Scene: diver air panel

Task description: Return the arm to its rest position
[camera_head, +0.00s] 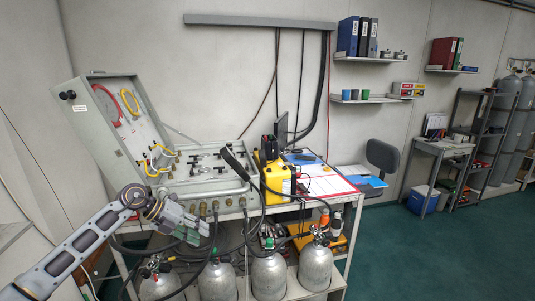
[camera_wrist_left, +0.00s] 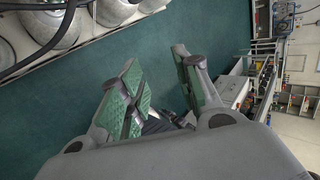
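My left gripper (camera_head: 196,229) is in front of the air panel's lower front edge, at the left of the head view. In the left wrist view its green-padded fingers (camera_wrist_left: 160,92) stand apart with nothing between them. The air panel (camera_head: 205,172) is a grey case on the bench, with its lid (camera_head: 104,128) standing open and black valve handles inside. My right gripper is in neither view.
Several grey cylinders (camera_head: 268,275) stand under the bench, with black hoses hanging in front near my left gripper. A yellow case (camera_head: 274,180) stands right of the panel. The green floor (camera_head: 440,250) at right is clear.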

